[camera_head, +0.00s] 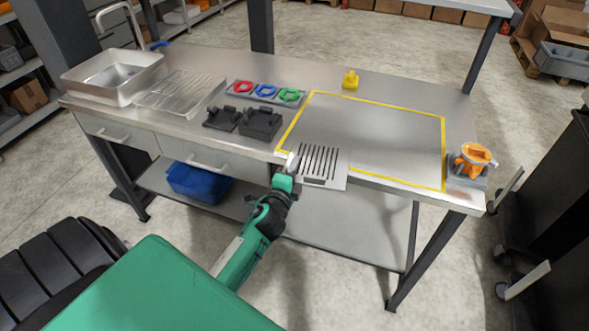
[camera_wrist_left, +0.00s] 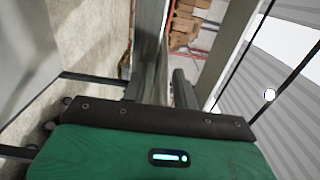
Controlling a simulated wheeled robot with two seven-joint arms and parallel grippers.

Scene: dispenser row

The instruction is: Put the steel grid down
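The steel grid (camera_head: 320,163) is a light metal plate with a row of dark slots. In the head view it is over the bench's front edge, across the near left corner of the yellow taped outline (camera_head: 444,150). Its near part sticks out past the edge. I cannot tell whether it touches the bench top. My left gripper (camera_head: 292,164) is at the grid's left edge and looks shut on it. In the left wrist view a thin grey plate edge (camera_wrist_left: 162,45) stands between the dark fingers. My right gripper is not in view.
The taped area of the steel bench (camera_head: 380,130) is bare. Left of it are black holders (camera_head: 261,123), coloured rings (camera_head: 266,91), a wire rack (camera_head: 180,93) and a metal tray (camera_head: 112,75). A yellow piece (camera_head: 350,80) stands behind; an orange device (camera_head: 473,158) stands right.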

